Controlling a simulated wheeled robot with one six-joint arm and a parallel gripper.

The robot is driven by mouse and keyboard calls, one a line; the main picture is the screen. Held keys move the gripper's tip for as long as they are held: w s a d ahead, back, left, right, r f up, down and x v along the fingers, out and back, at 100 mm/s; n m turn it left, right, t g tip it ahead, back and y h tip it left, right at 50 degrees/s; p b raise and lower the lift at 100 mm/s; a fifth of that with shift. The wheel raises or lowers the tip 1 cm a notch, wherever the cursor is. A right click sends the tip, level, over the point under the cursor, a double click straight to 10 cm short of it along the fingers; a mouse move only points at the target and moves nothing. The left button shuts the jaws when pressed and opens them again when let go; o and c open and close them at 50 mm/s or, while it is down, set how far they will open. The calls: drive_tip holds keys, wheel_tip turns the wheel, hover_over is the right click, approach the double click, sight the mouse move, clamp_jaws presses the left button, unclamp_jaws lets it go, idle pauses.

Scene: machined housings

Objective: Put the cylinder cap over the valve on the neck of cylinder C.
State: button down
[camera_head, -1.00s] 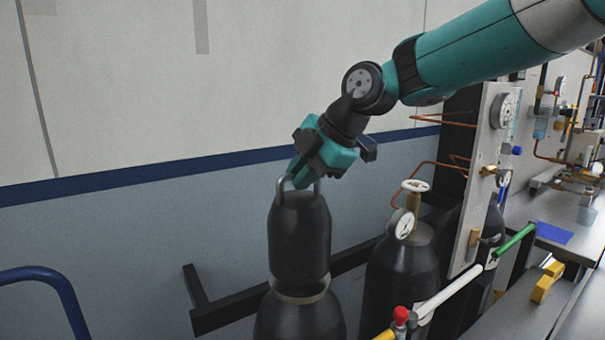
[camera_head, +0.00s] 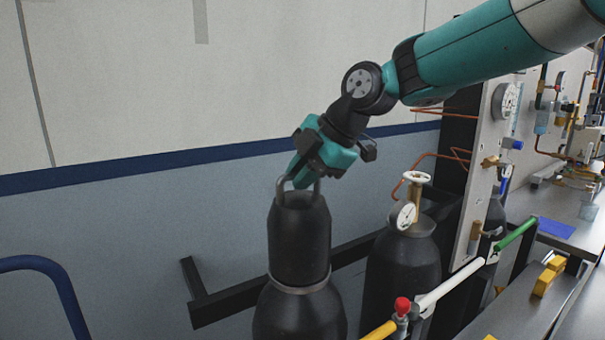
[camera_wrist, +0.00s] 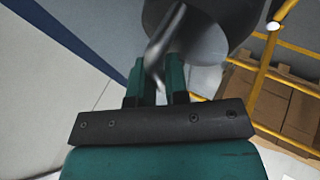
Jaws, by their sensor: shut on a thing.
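The cylinder cap (camera_head: 299,238) is a dark metal cap with a grey loop handle on top. It stands upright on the neck of a dark cylinder (camera_head: 298,312), its lower rim at the neck ring, and hides whatever valve is beneath. I see no letter on that cylinder. My gripper (camera_head: 300,180) is shut on the cap's handle from above. In the wrist view, the fingers close around the handle (camera_wrist: 160,52), with the dark cap (camera_wrist: 205,25) beyond them.
A second dark cylinder (camera_head: 402,275) with a gauge and a white-wheeled valve stands close to the right. A dark rail (camera_head: 235,305) runs behind the cylinders. A blue tube (camera_head: 50,265) is at the left. A bench (camera_head: 520,300) with yellow blocks is at the right.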

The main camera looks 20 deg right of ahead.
drive_tip(key=shift+f, duration=0.1)
drive_tip(key=c, duration=1.1)
unclamp_jaws()
drive_tip(key=shift+o, duration=0.2)
drive_tip(key=p+v, duration=0.1)
drive_tip(key=v, duration=1.6)
drive_tip(key=shift+d+p, duration=0.15)
drive_tip(key=shift+p, duration=0.15)
drive_tip(key=shift+s, duration=0.15)
drive_tip(key=s+a+f+m+g, duration=0.3)
drive_tip(key=s+a+f+m, duration=0.5)
drive_tip(key=a+f, duration=0.4)
drive_tip(key=s+f+m+g+h, duration=0.1)
drive_tip(key=s+f+m+g, duration=0.1)
drive_tip(key=s+f+m, duration=0.4)
drive_tip(key=s+f, duration=0.3)
drive_tip(key=s, duration=0.1)
drive_tip(key=shift+s+a+f+m, duration=0.25)
drive_tip(key=shift+s+f+m, duration=0.05)
drive_tip(key=shift+s+f, duration=0.1)
